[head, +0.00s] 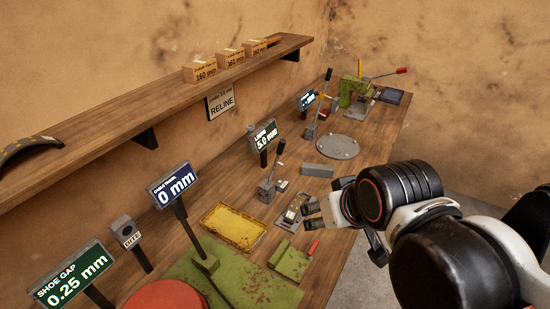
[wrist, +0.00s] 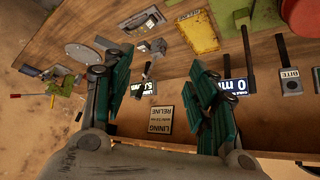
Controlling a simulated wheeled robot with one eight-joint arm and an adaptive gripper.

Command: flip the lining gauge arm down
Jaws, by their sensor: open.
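The lining gauge (head: 267,187) is a small grey block on the bench with a thin arm (head: 275,163) standing up from it. The arm ends in a black grip and leans slightly to the right. The gauge's sign (head: 265,138) behind it reads 5.0 mm. My gripper (head: 309,210) is open and empty, to the right of the gauge and apart from its arm. In the wrist view the gripper's dark green fingers (wrist: 160,78) are spread wide. The sign (wrist: 145,87) and part of the arm show between them, partly hard to make out.
A grey tray-like fixture (head: 285,222) lies near my gripper. A yellow tray (head: 233,227), a green block (head: 290,262) and a grey block (head: 318,170) lie around it. The 0 mm display (head: 172,185) stands to the left. A shelf (head: 110,110) overhangs the bench's back.

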